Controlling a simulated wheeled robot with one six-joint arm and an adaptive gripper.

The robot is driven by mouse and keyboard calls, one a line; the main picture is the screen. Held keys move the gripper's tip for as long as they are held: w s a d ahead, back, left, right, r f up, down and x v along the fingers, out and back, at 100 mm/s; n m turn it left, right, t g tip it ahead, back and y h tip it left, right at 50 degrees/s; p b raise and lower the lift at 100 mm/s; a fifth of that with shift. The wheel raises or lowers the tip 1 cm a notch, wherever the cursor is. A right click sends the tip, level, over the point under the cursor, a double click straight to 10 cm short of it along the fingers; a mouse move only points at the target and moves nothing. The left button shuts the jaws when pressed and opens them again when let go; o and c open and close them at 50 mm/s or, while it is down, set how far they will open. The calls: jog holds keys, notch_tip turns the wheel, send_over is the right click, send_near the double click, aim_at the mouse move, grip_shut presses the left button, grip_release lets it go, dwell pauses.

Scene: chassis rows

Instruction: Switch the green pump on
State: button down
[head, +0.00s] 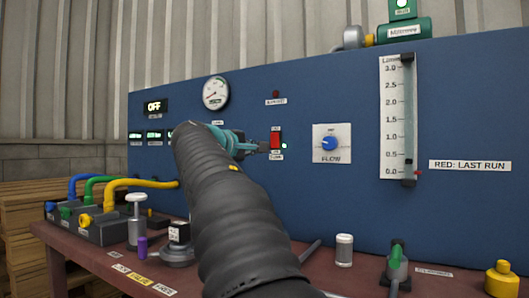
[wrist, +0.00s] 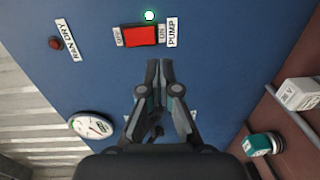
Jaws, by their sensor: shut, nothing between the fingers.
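A red rocker switch (head: 275,139) is on the blue panel (head: 340,100), just right of my gripper tips. In the wrist view the rocker (wrist: 140,36) has an OFF label at its left end, and an ON label and a PUMP label (wrist: 172,32) at its right. A small lit greenish lamp (wrist: 149,15) is beside it. My gripper (head: 264,148) is shut and empty, its tips near the switch's lower end; contact cannot be told. The wrist view shows the fingers (wrist: 160,64) short of the switch. A green pump unit (head: 403,30) sits atop the panel at right.
A display (head: 156,106) reads OFF. A round gauge (head: 216,93), a FLOW knob (head: 329,143) and a clear level tube (head: 408,120) are on the panel. A dark red lamp (head: 276,94) is above the switch. Hoses, valves and fittings crowd the bench (head: 130,265) below.

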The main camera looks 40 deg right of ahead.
jog(key=shift+f+v, duration=0.2)
jog(key=shift+v, duration=0.7)
jog(key=shift+f+v, duration=0.15)
jog(key=shift+v, duration=0.75)
jog(key=shift+f+v, duration=0.2)
jog(key=shift+v, duration=0.7)
jog(key=shift+s, duration=0.1)
